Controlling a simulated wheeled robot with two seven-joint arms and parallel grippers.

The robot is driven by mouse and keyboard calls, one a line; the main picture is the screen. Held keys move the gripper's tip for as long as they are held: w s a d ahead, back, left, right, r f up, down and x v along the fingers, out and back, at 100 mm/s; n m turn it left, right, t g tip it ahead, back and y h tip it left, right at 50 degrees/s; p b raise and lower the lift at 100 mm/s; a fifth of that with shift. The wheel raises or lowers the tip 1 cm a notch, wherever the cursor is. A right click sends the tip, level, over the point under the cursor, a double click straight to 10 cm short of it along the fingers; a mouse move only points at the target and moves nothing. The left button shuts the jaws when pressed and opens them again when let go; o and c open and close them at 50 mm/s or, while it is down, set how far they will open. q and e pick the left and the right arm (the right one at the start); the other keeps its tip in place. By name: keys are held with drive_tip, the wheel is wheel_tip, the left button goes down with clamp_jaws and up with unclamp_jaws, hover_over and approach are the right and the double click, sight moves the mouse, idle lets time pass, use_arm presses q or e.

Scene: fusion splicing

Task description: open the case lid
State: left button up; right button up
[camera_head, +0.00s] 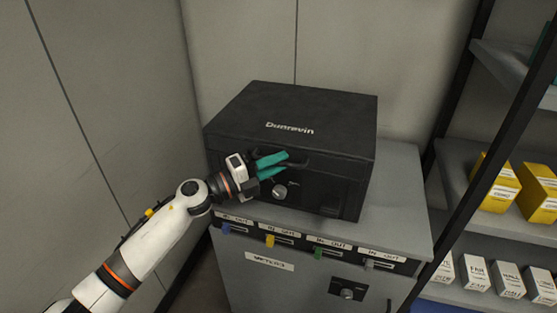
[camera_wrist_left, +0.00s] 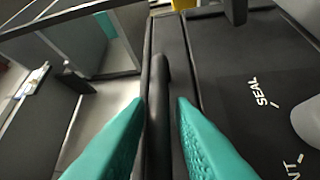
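The black case (camera_head: 300,103), marked "Dunrevin", stands on a grey cabinet with its lid closed. A round knob (camera_head: 280,191) is on its front. A dark handle bar (camera_head: 297,162) is at the upper front edge, partly hidden by my fingers. My left gripper (camera_head: 283,163) is at this handle with its teal fingers apart. In the left wrist view, the handle bar (camera_wrist_left: 160,100) lies between the fingertips, with a small gap visible on each side. "SEAL" lettering shows on a dark surface beside it. My right gripper is in neither view.
The grey cabinet (camera_head: 400,190) has labelled slots with coloured tabs along its upper front and a second knob (camera_head: 347,292) below. A shelf with yellow boxes (camera_head: 495,185) and white boxes (camera_head: 507,279) is at right. Walls stand close behind and to the left.

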use_arm(q)
drive_tip(key=shift+w+d, duration=0.2)
drive_tip(key=shift+d, duration=0.15)
drive_tip(key=shift+c, duration=0.5)
clamp_jaws()
drive_tip(key=shift+r, duration=0.1)
